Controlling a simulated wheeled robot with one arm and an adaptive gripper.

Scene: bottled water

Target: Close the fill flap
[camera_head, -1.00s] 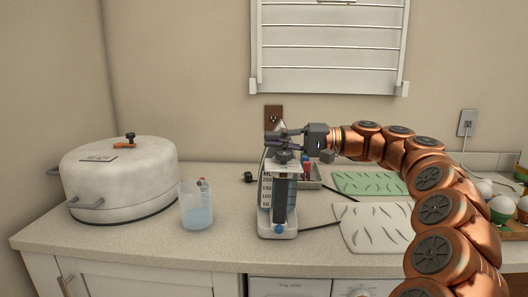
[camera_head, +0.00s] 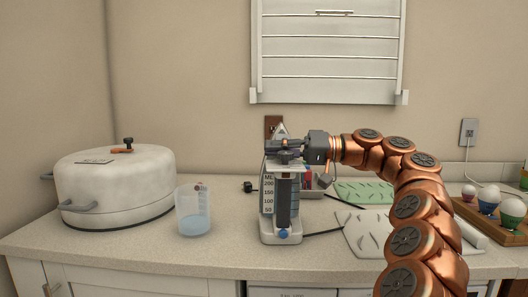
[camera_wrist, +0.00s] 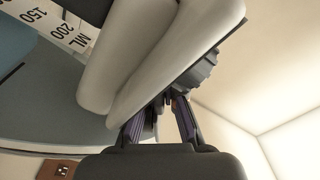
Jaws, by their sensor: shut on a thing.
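The water machine (camera_head: 284,211) stands upright on the counter, with a white top, dark front and blue knob. Its ML scale (camera_wrist: 60,31) shows at the upper left of the wrist view. Two pale rounded parts (camera_wrist: 170,55) lie close together at its top; one seems to be the fill flap, but I cannot tell which. My gripper (camera_head: 287,153) is level above the machine's top, reaching in from the right. In the wrist view its fingers (camera_wrist: 168,101) are close together at a dark piece beside the pale parts. The fingers hide the exact hold and the flap's angle.
A beaker of blue water (camera_head: 193,211) and a large white pot (camera_head: 115,185) stand to the left. A green board (camera_head: 365,191) and a white board (camera_head: 370,235) lie to the right, near egg cups (camera_head: 488,205). The front left counter is clear.

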